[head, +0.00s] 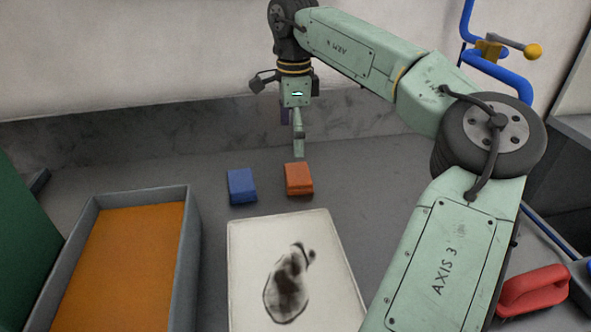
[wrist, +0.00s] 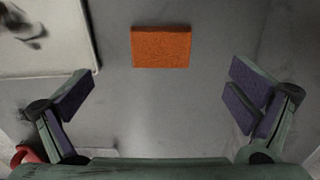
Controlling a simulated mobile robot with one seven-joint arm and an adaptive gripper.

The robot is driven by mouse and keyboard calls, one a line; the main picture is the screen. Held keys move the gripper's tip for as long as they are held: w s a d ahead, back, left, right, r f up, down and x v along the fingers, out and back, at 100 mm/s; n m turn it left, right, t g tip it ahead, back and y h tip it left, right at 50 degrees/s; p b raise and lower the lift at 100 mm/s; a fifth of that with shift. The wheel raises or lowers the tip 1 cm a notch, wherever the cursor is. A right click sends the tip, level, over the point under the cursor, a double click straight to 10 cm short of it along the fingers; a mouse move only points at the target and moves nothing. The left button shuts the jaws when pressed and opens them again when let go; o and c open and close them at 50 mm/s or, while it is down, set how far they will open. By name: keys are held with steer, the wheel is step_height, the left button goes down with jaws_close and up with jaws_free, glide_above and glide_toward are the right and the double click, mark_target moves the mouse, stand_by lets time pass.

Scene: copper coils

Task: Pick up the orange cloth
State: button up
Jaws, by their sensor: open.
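The orange cloth (head: 299,179) is a small folded block lying on the grey bench, just behind the white board in the head view. In the wrist view the cloth (wrist: 161,47) lies flat ahead of the fingers, near the top middle. My gripper (head: 298,150) hangs above the bench, just behind the cloth in the head view. In the wrist view my gripper (wrist: 160,100) is open, with its purple-padded fingers wide apart and nothing between them. The fingers do not touch the cloth.
A blue folded cloth (head: 242,186) lies left of the orange one. A white board (head: 245,240) with a dark smudge lies in front. A grey tray (head: 190,240) with an orange bottom stands at left. A red object (head: 533,291) is at right. A wall stands behind.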

mark_target(294, 173)
step_height(294, 173, down, 4)
steer(key=shift+s+r, duration=0.15)
steer(key=shift+r, duration=0.05)
steer(key=shift+w+a+f+p, duration=0.1)
steer(key=shift+f+p, duration=0.45)
steer(key=shift+f, duration=0.85)
steer(key=shift+w+f+p, duration=0.1)
steer(key=shift+f+p, duration=0.45)
steer(key=shift+f, duration=0.8)
steer(key=shift+c, duration=0.2)
steer(key=c, duration=1.1)
steer(key=shift+r, duration=0.1)
steer(key=shift+c, duration=0.2)
steer(key=shift+r+b, duration=0.35)
steer(key=shift+r, duration=0.15)
step_height(294, 173, up, 2)
steer(key=shift+r+b, duration=0.1)
steer(key=shift+b, duration=0.35)
steer(key=s+d+b, duration=0.1)
steer(key=s+d, duration=0.2)
steer(key=s, duration=0.1)
steer(key=s+d+r+b, duration=0.1)
steer(key=s+d+b, duration=0.1)
steer(key=s+d, duration=0.1)
steer(key=s+d+b, duration=0.1)
steer(key=s+d, duration=0.2)
steer(key=s, duration=0.3)
steer(key=shift+d+r, duration=0.15)
steer(key=shift+r, duration=0.2)
